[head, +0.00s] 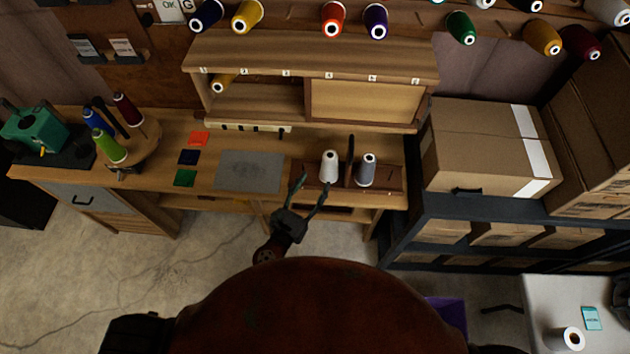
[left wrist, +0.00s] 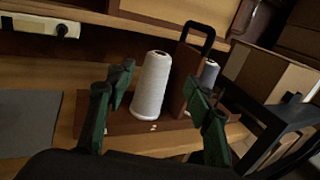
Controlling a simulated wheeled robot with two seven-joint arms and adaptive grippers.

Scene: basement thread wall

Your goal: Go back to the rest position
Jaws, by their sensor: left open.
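My left gripper (head: 309,190) is open and empty at the front edge of the wooden bench, just in front of a brown wooden carrier. In the left wrist view its two green fingers (left wrist: 155,112) stand apart, with a white thread cone (left wrist: 151,86) showing between them, beyond the fingertips. The white cone (head: 329,166) stands upright on the left side of the carrier (head: 350,183). A grey cone (head: 366,169) stands on the right side, past the dark handle. In the left wrist view the grey cone (left wrist: 209,73) is partly hidden by a finger. My right gripper is not seen.
The bench (head: 225,150) holds a grey mat (head: 250,171), coloured swatches (head: 188,157), a round spool stand (head: 135,150) and a green machine (head: 35,131). A cabinet (head: 310,75) stands behind. Cardboard boxes (head: 475,150) sit on a dark shelf at right. Bare floor (head: 130,270) lies at front left.

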